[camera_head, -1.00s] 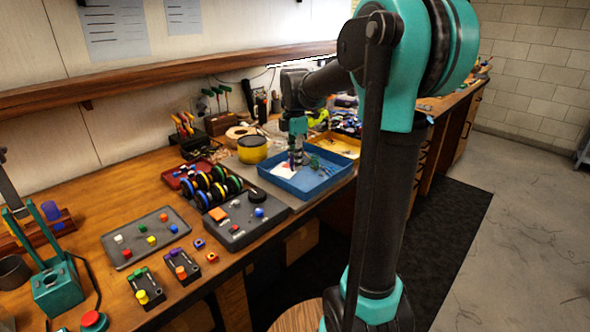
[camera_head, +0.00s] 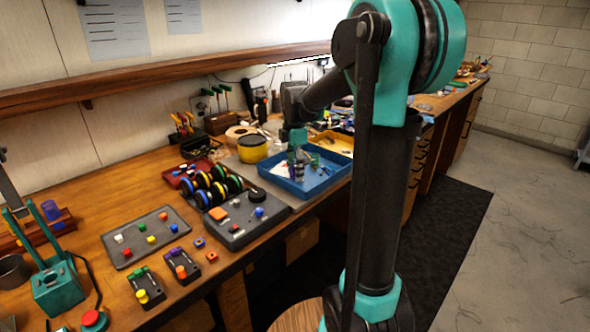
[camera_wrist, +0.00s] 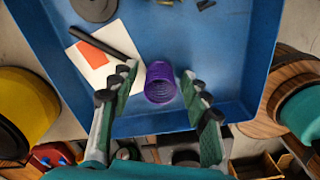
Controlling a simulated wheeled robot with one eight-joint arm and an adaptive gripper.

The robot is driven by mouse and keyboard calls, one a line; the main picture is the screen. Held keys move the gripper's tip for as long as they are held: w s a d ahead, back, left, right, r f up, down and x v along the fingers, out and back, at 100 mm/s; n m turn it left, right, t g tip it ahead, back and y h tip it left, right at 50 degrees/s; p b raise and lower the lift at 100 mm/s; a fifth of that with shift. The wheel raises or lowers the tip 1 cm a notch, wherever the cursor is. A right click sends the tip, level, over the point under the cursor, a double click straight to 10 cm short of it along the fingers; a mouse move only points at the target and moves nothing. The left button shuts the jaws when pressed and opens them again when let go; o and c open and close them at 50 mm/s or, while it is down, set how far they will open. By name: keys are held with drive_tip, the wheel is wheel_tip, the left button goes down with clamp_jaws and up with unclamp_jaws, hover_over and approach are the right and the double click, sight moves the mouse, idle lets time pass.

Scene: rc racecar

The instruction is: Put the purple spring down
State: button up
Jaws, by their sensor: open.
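The purple spring (camera_wrist: 160,82) is in the wrist view, a ribbed purple cylinder seen from above, over the near part of the blue tray (camera_wrist: 220,45). My gripper (camera_wrist: 158,85) is open, with one green-padded finger on each side of the spring and gaps visible between pads and spring. Whether the spring's base touches the tray floor is hard to tell. In the head view my gripper (camera_head: 297,165) is down at the left part of the blue tray (camera_head: 325,182); the spring is too small to make out there.
A white card with an orange patch (camera_wrist: 95,52) and a dark rod lie left of the spring in the tray. A yellow round container (camera_head: 252,149) stands left of the tray. Black wheels (camera_head: 212,188) and a grey parts board (camera_head: 240,222) are nearer. The tray's right part has free room.

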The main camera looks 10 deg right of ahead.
drive_tip(key=shift+r, duration=0.1)
wheel_tip(320, 180, up, 12)
idle(0.5)
